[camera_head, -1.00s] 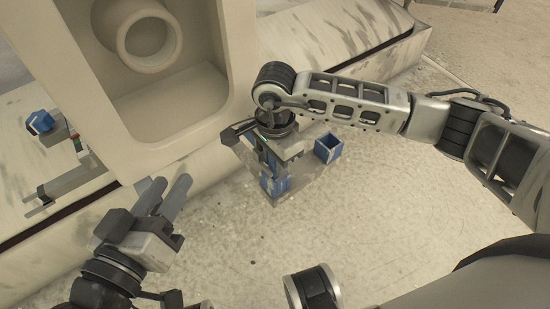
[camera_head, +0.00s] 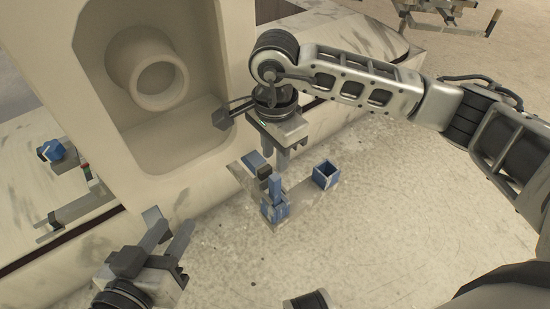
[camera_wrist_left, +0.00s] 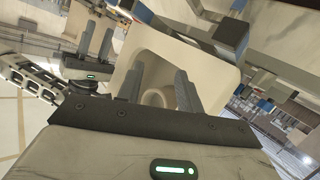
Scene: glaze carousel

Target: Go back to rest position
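My left gripper (camera_head: 170,223) is at the lower left of the head view, with its two fingers apart and nothing between them. Its fingers (camera_wrist_left: 160,92) also stand apart and empty in the left wrist view. My right gripper (camera_head: 291,160) hangs fingers-down in the middle of the head view, above and behind a small blue stack (camera_head: 275,207). Its fingers are a little apart, with nothing seen between them. The right gripper also shows in the left wrist view (camera_wrist_left: 95,40). No task object is named.
A blue open-topped box (camera_head: 326,174) stands right of the stack. A blue and dark piece (camera_head: 256,163) lies behind it. A large cream housing with a round hub (camera_head: 158,85) fills the upper left. A blue item (camera_head: 53,150) sits at the far left. Speckled surface in front is clear.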

